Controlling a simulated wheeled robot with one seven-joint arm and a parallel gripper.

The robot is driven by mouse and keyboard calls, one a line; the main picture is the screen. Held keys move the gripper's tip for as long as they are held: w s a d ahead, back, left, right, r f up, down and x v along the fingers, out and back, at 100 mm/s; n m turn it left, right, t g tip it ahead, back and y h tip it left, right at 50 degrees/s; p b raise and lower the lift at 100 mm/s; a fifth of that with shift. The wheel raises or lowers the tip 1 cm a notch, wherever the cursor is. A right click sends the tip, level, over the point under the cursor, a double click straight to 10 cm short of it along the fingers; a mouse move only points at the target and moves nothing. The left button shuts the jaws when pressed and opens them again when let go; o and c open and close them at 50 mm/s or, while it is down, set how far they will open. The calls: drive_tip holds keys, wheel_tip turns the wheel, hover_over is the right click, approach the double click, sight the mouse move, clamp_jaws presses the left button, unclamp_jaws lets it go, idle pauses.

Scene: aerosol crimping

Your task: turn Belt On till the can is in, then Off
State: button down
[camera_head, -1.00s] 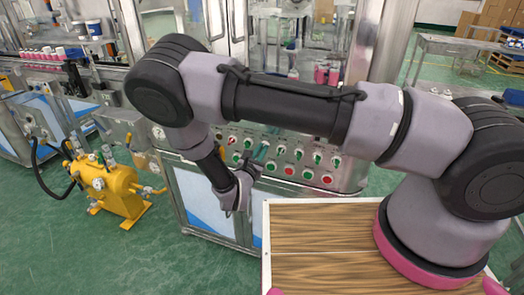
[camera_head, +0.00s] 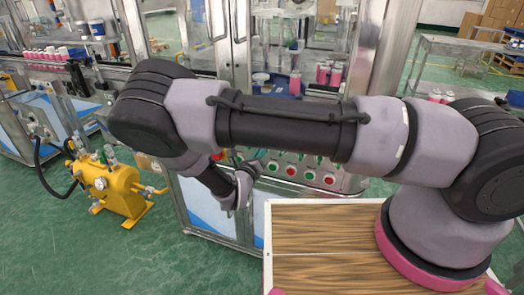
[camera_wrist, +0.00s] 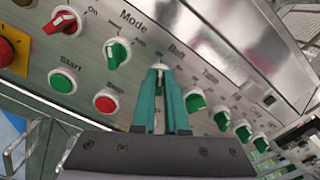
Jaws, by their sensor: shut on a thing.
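My gripper (camera_wrist: 160,78) is at the control panel (camera_wrist: 85,75) in the wrist view. Its two teal fingers are closed together around a knob (camera_wrist: 160,67) beside the label "Belt"; only the knob's pale top shows between the fingertips, so its setting cannot be told. In the head view my gripper (camera_head: 256,169) is at the panel's left part, largely hidden by my arm. A pink can (camera_head: 295,83) stands inside the machine behind the glass, with more pink cans (camera_head: 329,75) to its right.
The wrist view shows a green Mode knob (camera_wrist: 117,53), a red knob (camera_wrist: 62,22), a green Start button (camera_wrist: 63,80) and a red Stop button (camera_wrist: 105,101) at left. More green knobs (camera_wrist: 195,102) lie right. A yellow pump (camera_head: 112,188) stands on the floor, left.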

idle(0.5)
drive_tip(key=c, duration=0.9)
unclamp_jaws()
drive_tip(key=shift+c, duration=0.2)
drive_tip(key=v, duration=1.1)
